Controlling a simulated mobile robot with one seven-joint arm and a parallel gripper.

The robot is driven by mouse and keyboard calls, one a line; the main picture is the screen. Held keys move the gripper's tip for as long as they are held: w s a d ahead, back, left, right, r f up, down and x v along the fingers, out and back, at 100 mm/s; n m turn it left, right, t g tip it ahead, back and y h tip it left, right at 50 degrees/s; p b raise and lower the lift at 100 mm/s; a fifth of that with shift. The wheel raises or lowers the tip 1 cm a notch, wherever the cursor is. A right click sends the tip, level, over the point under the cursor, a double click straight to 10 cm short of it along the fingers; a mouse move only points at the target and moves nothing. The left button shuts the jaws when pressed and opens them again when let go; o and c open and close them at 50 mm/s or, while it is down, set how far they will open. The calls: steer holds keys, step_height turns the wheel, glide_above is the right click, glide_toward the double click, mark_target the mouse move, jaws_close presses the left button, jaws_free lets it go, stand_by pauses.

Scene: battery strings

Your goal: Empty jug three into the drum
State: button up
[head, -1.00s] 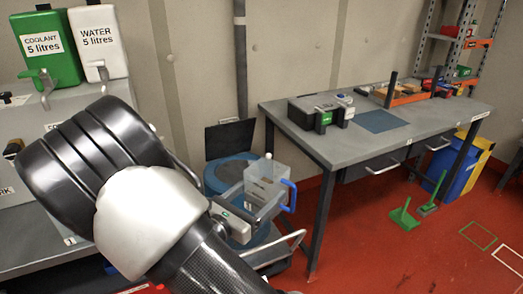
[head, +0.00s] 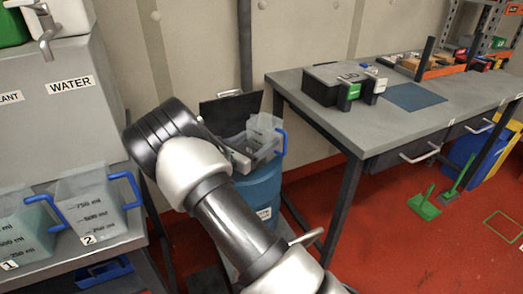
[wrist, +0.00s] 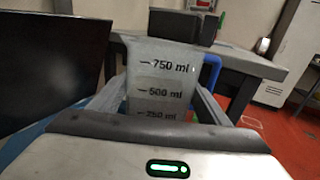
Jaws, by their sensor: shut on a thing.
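A clear jug with a blue handle (head: 265,137) is in my gripper (head: 247,155), above the blue drum (head: 258,188). The wrist view shows the same jug (wrist: 160,72) between the two fingers, with its 750, 500 and 250 ml marks facing me and nearly level. My gripper is shut on it. I see no clear liquid level in it, and its number does not show. The drum's black lid (head: 225,110) stands open behind the jug. The jug hides most of the drum's opening.
Jug 1 (head: 22,232), with greenish liquid, and jug 2 (head: 95,203) stand on the left bench, under the water tank (head: 65,100). A grey workbench (head: 400,125) with a black case (head: 340,85) is close on the right. A green dustpan (head: 423,203) lies on the red floor.

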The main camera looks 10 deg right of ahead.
steer(key=shift+w+d+f, duration=0.55)
steer(key=shift+w+f, duration=0.1)
steer(key=shift+w, duration=0.2)
steer(key=shift+w+f, duration=0.1)
steer(key=shift+w, duration=0.1)
steer(key=w+f+n, duration=0.1)
steer(key=n, duration=0.1)
steer(key=w+a+f+n, duration=0.1)
steer(key=shift+a+n+b, duration=0.3)
steer(key=shift+n+b, duration=0.05)
steer(key=shift+n, duration=0.05)
steer(key=shift+r, duration=0.1)
steer(key=shift+p, duration=0.3)
steer(key=shift+n+p, duration=0.35)
steer(key=shift+n, duration=0.35)
steer(key=shift+r+p, duration=0.15)
steer(key=shift+p, duration=0.15)
steer(key=shift+s+d+r+n+p, duration=0.1)
steer(key=shift+r+n+p, duration=0.15)
steer(key=shift+n+p, duration=0.25)
steer(key=shift+r, duration=0.1)
